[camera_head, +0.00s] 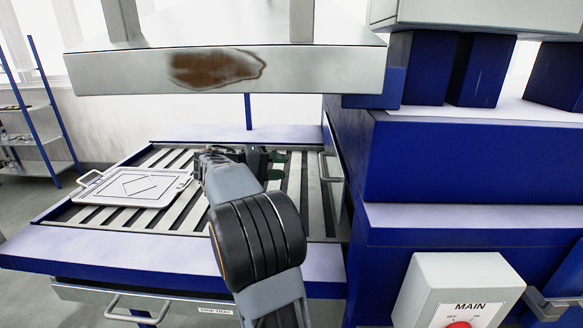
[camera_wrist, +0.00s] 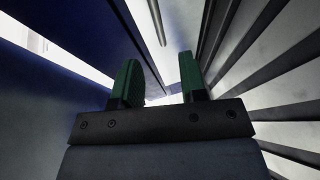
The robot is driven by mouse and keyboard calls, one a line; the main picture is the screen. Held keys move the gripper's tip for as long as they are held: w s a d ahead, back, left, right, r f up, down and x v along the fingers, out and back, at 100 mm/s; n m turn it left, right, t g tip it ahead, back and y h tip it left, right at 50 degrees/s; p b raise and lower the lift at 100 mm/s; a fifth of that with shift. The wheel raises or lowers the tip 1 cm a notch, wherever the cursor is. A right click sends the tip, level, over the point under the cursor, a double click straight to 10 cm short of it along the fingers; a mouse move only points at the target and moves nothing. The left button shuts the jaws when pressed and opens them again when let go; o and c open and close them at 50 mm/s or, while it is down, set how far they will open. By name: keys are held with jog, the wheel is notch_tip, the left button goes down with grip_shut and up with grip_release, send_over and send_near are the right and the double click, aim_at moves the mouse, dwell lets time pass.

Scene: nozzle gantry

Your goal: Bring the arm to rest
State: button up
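My arm reaches forward over the slatted bed (camera_head: 296,205) in the head view. My gripper (camera_head: 279,158) is at its far end, above the right part of the bed and left of the blue cabinet. In the wrist view my gripper (camera_wrist: 160,82) shows two green fingers standing apart with nothing between them. The slats (camera_wrist: 285,97) show on the right of that view and a dark blue wall on the left.
A white plate with a handle (camera_head: 135,186) lies on the bed's left part. A metal beam with a brown stain (camera_head: 215,70) spans above. The blue cabinet (camera_head: 470,160) and a MAIN switch box (camera_head: 455,285) stand right. A shelf rack (camera_head: 40,110) stands far left.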

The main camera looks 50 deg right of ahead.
jog(key=shift+w+a, duration=0.15)
jog(key=shift+a, duration=0.15)
jog(key=shift+r, duration=0.1)
dwell(0.3)
jog(key=s+a+f+n+t+y+p, duration=0.2)
jog(key=a+t+y+p, duration=0.1)
jog(key=a, duration=0.7)
jog(key=s+a+f+n+t+y+p, duration=0.3)
jog(key=a+t+y+p, duration=0.1)
jog(key=a, duration=0.7)
jog(key=s+a+f+n+t+y+p, duration=0.2)
jog(key=a+y, duration=0.4)
jog(key=a, duration=0.5)
jog(key=t+p, duration=0.1)
jog(key=t, duration=0.1)
jog(key=shift+s+f+t, duration=0.2)
jog(key=shift+s+t, duration=0.15)
jog(key=shift+t, duration=0.05)
